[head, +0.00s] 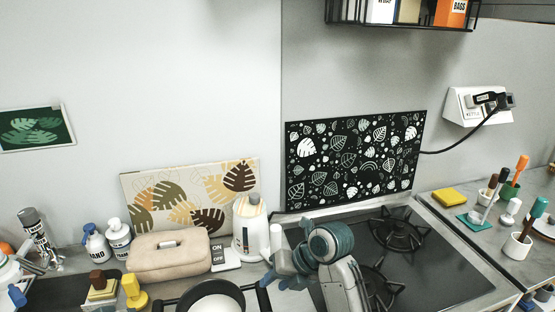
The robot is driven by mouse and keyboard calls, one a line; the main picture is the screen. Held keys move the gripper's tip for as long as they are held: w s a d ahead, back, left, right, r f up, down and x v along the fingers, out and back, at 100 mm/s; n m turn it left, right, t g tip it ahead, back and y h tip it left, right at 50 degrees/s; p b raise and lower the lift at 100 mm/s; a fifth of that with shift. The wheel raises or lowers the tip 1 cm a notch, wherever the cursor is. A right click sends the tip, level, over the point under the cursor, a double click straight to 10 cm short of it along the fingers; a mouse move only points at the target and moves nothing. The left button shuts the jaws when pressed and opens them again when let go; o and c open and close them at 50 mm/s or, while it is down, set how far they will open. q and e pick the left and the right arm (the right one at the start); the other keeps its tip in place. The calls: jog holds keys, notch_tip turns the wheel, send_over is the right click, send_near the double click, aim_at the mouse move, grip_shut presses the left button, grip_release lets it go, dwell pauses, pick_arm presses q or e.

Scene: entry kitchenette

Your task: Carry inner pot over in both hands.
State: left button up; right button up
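A round pot with a pale inside and a dark rim (211,302) sits at the bottom edge, cut off by the frame. It has dark handle-like parts at its left and right; I take it for the inner pot. My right arm comes up from the bottom, and its gripper (274,271) points left, just above and right of the pot, near the right handle. I see no clear contact with the pot. The finger gap is too small and blurred to tell whether it is open or shut. My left gripper does not show.
A yellow-handled brush (134,291) and bottles (95,243) are left. A gas hob (440,258) lies right. A black shelf (403,22) hangs above.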

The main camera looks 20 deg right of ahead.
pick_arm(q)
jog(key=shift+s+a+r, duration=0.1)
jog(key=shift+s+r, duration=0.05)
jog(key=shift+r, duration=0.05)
pick_arm(e)
jog(key=shift+s+d+r, duration=0.1)
jog(key=shift+d+r, duration=0.05)
jog(key=shift+r, duration=0.05)
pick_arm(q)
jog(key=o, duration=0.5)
pick_arm(e)
jog(key=o, duration=0.5)
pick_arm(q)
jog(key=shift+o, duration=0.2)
pick_arm(e)
jog(key=shift+o, duration=0.2)
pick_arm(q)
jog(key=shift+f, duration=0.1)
